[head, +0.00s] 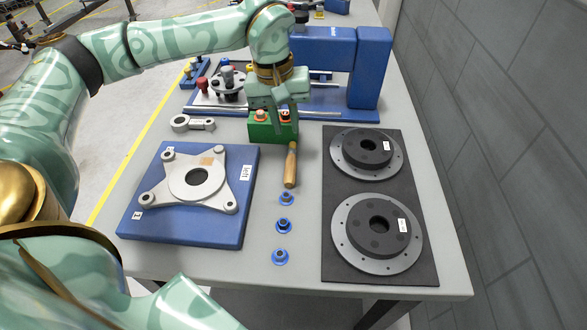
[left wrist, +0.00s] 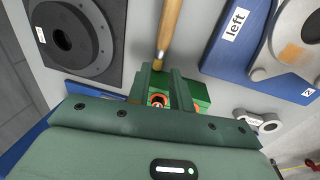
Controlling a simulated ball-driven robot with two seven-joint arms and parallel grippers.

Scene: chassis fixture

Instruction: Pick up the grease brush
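The grease brush has a wooden handle (head: 290,168) that lies toward me from the front of a small green block (head: 262,132). In the left wrist view the handle (left wrist: 169,28) runs down to a metal collar just past my fingertips; the bristle end is hidden. My left gripper (head: 283,114) points down over the green block. In the left wrist view its two fingers (left wrist: 161,76) are apart with a gap between them, near the collar end of the brush. I cannot tell whether they touch it. My right gripper is out of view.
A blue plate (head: 135,222) bearing a grey four-armed bracket (head: 222,164) is left of the brush. A black mat (head: 329,262) with two dark discs lies right. Blue bushings (head: 284,225) stand nearer me. A blue fixture (head: 370,70) stands behind; a wall borders the right.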

